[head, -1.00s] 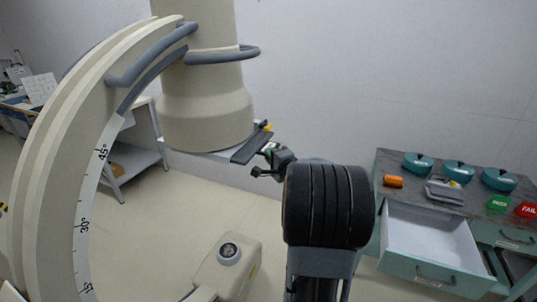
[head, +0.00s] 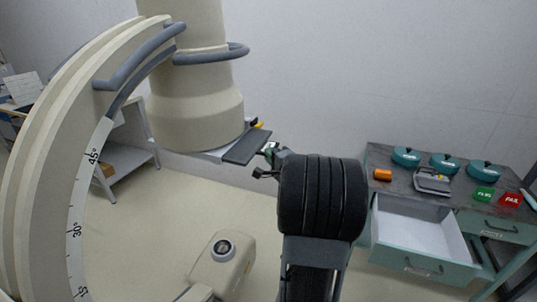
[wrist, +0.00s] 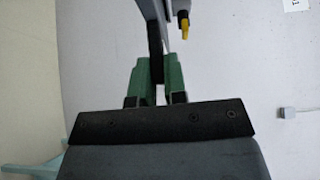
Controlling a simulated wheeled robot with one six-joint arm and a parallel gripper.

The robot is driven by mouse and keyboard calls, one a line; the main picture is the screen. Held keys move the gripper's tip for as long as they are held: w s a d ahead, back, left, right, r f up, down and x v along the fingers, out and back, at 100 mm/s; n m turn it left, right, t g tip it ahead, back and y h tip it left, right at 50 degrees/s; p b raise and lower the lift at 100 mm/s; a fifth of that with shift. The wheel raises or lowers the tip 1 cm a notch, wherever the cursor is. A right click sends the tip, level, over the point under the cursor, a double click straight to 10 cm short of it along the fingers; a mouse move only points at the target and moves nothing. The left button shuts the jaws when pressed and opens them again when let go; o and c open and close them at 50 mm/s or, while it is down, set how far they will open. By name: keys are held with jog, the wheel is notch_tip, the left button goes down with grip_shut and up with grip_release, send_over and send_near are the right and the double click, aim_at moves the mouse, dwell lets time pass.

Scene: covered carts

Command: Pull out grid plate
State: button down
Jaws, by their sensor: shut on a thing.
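The grid plate (head: 247,147) is a flat dark grey plate at the lower right of the beige round housing (head: 197,115) in the head view. My gripper (head: 269,153) is at the plate's right side and shut on it. In the wrist view, my green fingers (wrist: 156,72) close on the dark plate (wrist: 156,45), seen nearly edge-on between them. Whether the plate's far edge is still inside the housing's slot cannot be told.
A yellow-tipped piece (head: 258,125) sits just beyond the plate. A large curved arm (head: 60,150) with an angle scale stands at left. At right, a teal cart (head: 445,225) has an open, empty drawer (head: 415,225) and several lidded teal pots on top.

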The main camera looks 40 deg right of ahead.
jog(key=s+d+p, duration=0.3)
jog(key=s+d, duration=0.1)
jog(key=s, duration=0.4)
jog(key=s+d+p, duration=0.4)
jog(key=s, duration=0.3)
jog(key=shift+s+d, duration=0.25)
jog(key=shift+s, duration=0.1)
dwell(3.9)
jog(key=shift+s, duration=0.15)
